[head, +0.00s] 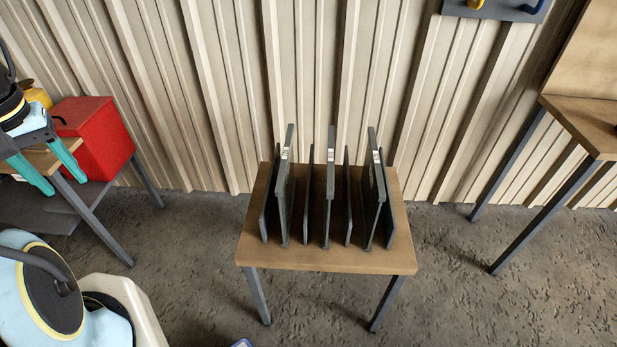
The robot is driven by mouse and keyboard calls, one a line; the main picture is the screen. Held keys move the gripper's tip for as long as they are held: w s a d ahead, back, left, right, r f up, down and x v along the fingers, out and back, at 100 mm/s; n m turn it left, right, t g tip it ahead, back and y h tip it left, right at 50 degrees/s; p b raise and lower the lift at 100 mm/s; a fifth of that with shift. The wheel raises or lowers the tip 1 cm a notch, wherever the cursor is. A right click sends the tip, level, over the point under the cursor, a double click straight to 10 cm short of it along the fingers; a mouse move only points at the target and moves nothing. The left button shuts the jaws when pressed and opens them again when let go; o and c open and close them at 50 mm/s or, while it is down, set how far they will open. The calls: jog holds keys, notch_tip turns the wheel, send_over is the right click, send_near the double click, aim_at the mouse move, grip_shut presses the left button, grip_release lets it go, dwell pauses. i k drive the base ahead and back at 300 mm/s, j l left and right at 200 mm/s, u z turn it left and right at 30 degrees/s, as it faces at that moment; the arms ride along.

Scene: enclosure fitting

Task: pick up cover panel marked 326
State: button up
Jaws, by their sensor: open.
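Three tall dark grey panels stand upright on edge on a small wooden table (330,258): a left one (283,190), a middle one (330,190) and a right one (378,195). Each has a small white label near its top edge. The markings are too small to read, so I cannot tell which is 326. Shorter dark dividers stand between and beside them. My gripper (65,184), with teal fingers, is at the far left, open and empty, well away from the panels.
A red box (95,135) sits on a table at left, close behind my gripper. Another wooden table (585,120) stands at right. A corrugated wall (225,90) runs behind. Rough floor (490,305) lies clear to the right of the panel table.

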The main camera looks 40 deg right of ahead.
aim_at(329, 183)
jog(key=k+l+u, duration=0.1)
jog(key=u, duration=0.25)
jog(key=k+l+u, duration=0.1)
jog(key=u, duration=0.25)
jog(key=k+l+u, duration=0.1)
jog(key=u, duration=0.25)
jog(key=k+l+u, duration=0.2)
jog(key=k, duration=0.3)
jog(key=k+l+u, duration=0.2)
jog(key=k, duration=0.25)
jog(key=k+l+u, duration=0.2)
jog(key=k, duration=0.8)
